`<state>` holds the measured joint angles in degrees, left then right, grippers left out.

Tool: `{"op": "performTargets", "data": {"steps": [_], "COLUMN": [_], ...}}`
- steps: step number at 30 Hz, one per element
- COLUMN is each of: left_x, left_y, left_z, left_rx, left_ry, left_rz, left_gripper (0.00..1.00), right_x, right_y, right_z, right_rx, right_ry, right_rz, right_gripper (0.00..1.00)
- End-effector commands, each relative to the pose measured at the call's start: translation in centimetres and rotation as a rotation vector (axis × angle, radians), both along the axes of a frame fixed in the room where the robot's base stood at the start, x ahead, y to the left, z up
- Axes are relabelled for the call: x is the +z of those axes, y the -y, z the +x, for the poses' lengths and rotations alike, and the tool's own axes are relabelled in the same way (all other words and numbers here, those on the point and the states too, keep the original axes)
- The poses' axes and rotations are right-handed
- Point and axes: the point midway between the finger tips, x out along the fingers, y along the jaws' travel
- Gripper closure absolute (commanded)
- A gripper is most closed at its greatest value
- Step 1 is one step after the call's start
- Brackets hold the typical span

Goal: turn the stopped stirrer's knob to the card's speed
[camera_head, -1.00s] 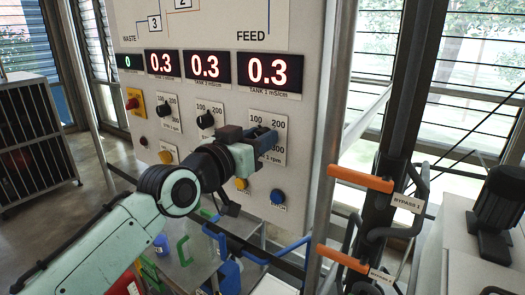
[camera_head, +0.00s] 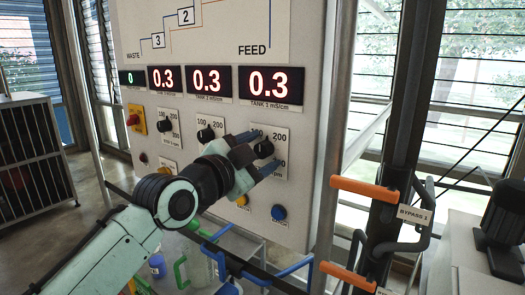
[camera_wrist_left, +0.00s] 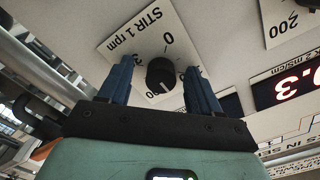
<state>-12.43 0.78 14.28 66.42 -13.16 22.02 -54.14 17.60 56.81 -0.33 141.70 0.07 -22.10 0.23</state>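The rightmost black knob (camera_head: 264,148) sits on a white scale plate (camera_head: 281,138) on the panel, below the right display. In the left wrist view this knob (camera_wrist_left: 160,74) is on a plate marked STIR 1 rpm (camera_wrist_left: 143,38); a pale mark shows on its lower edge. My left gripper (camera_head: 256,155) is open, its blue fingers on either side of the knob with gaps visible in the wrist view (camera_wrist_left: 160,82). Two more knobs, the middle one (camera_head: 206,134) and the left one (camera_head: 165,125), sit to the left. No speed card is identifiable. My right gripper is out of view.
Red displays (camera_head: 266,82) read 0.3; a small green one (camera_head: 132,78) reads 0. A red button (camera_head: 133,119) is at left, a blue button (camera_head: 278,212) below. Orange-handled levers (camera_head: 364,189) stand at right. Green and blue vessels are below.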

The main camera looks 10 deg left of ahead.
Motion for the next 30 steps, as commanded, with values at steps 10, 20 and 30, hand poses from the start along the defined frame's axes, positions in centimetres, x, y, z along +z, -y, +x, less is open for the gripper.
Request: {"op": "performTargets", "data": {"steps": [10,20,30], "left_x": [0.1,0.0,0.2], "left_y": [-0.4,-1.8,-2.4], "left_z": [-1.2,-5.0,-6.7], "left_rx": [0.000,0.000,0.000], "left_ry": [0.006,0.007,0.006], "left_rz": [-0.004,-0.006,-0.005], "left_gripper": [0.36,0.36,0.36], "right_x": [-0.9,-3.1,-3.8], "right_y": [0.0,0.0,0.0], "right_z": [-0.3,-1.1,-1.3], "right_rx": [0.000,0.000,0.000], "right_ry": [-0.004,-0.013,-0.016], "right_rz": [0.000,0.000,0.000], "right_gripper": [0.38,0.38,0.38]}}
